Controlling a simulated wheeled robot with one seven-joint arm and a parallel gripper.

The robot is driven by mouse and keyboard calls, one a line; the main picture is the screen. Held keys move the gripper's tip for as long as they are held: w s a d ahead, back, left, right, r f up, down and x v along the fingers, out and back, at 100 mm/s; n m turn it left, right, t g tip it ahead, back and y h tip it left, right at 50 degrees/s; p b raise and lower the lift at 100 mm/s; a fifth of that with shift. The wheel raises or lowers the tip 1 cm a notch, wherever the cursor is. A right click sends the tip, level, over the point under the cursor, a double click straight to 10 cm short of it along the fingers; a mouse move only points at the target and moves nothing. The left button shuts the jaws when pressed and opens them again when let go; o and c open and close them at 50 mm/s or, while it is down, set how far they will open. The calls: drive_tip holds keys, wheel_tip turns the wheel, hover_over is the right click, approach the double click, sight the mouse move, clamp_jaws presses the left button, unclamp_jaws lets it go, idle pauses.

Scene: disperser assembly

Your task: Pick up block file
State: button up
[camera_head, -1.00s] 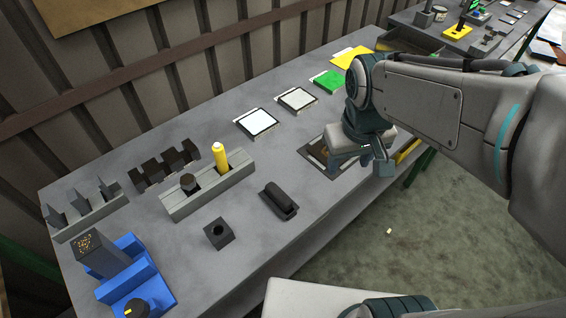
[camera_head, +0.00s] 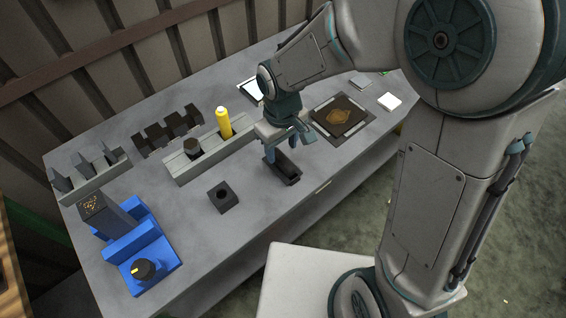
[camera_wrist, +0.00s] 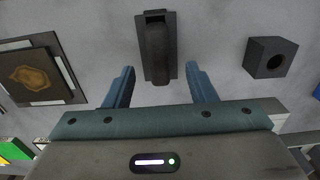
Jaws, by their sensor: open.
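The block file, seen as a dark elongated block (camera_head: 286,174) with a raised rounded top, lies on the grey table. In the wrist view, the block file (camera_wrist: 155,40) lies lengthwise, its near end between the two blue fingers. My gripper (camera_head: 288,150) is open over it, pointing down. In the wrist view, my gripper (camera_wrist: 160,70) shows a gap on each side of the block, with nothing held. The gripper hides part of the block in the head view.
A dark cube with a hole (camera_head: 223,197) stands left of the block. Behind it is a grey holder (camera_head: 213,155) with a yellow cylinder (camera_head: 224,122). A dark plate with a brown emblem (camera_head: 342,113) lies to the right. A blue fixture (camera_head: 140,248) stands front left.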

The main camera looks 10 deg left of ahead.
sight(282, 158)
drive_tip(key=shift+w+f+p, duration=0.1)
drive_tip(key=shift+f+p, duration=0.4)
drive_tip(key=shift+f, duration=2.35)
clamp_jaws()
